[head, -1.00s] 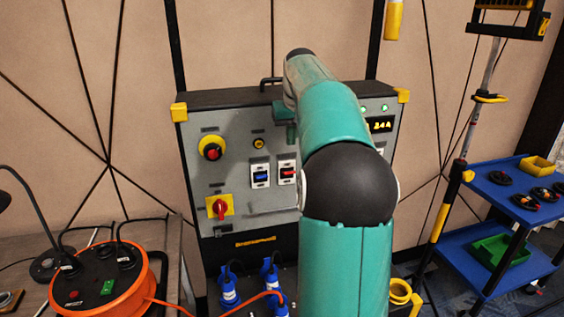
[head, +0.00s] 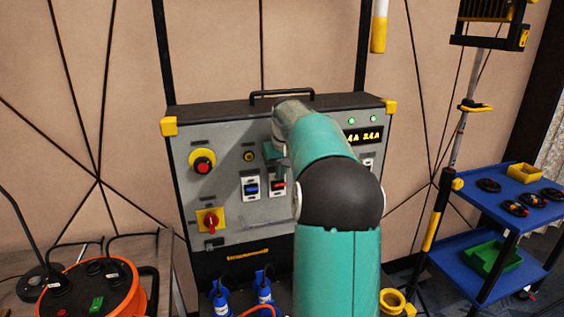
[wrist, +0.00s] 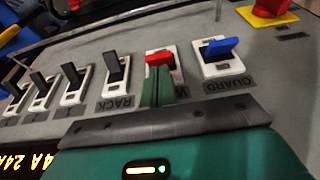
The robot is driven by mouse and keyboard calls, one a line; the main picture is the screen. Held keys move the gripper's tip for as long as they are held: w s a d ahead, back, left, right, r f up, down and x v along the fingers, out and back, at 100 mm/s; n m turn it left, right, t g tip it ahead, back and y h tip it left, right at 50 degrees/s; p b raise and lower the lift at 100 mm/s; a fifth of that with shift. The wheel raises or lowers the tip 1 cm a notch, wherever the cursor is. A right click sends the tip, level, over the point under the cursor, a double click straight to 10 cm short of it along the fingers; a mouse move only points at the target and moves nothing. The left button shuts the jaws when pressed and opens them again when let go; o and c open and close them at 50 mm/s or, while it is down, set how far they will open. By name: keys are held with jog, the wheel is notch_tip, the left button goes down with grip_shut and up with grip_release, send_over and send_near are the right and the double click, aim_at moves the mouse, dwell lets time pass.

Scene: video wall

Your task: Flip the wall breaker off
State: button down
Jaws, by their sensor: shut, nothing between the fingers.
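The wall breaker appears to be the switch with a red lever (wrist: 158,58) on a white plate in the wrist view. Its label is mostly hidden, with only a "W" showing. It also shows in the head view (head: 278,187), just below my gripper (head: 272,155). In the wrist view my gripper (wrist: 156,82) is shut and empty, its green fingertips right at the red lever and overlapping its plate. I cannot tell whether they touch the lever. The blue-lever breaker (wrist: 218,49), labelled GUARD, sits beside it.
A black-lever breaker (wrist: 117,70), labelled RACK, and more black ones stand on the red one's other side. The panel also carries a red push button (head: 202,165) and a red rotary switch (head: 211,221). An orange cable reel (head: 95,290) and a blue cart (head: 515,205) flank it.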

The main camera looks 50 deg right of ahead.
aim_at(283, 183)
jog(key=shift+w+f, duration=0.2)
jog(key=shift+f, duration=0.25)
jog(key=shift+s+a+f+t+h, duration=0.15)
jog(key=shift+s+f+t+h, duration=0.2)
jog(key=shift+t, duration=0.35)
jog(key=shift+s+a+f+t+h, duration=0.25)
jog(key=shift+s+f+t+h, duration=0.2)
jog(key=shift+f+t, duration=0.2)
jog(key=shift+s+a+f+t+h, duration=0.2)
jog(key=shift+s+f+t+h, duration=0.1)
jog(key=shift+s+f+t, duration=0.25)
jog(key=shift+w+r, duration=0.1)
jog(key=shift+r, duration=0.65)
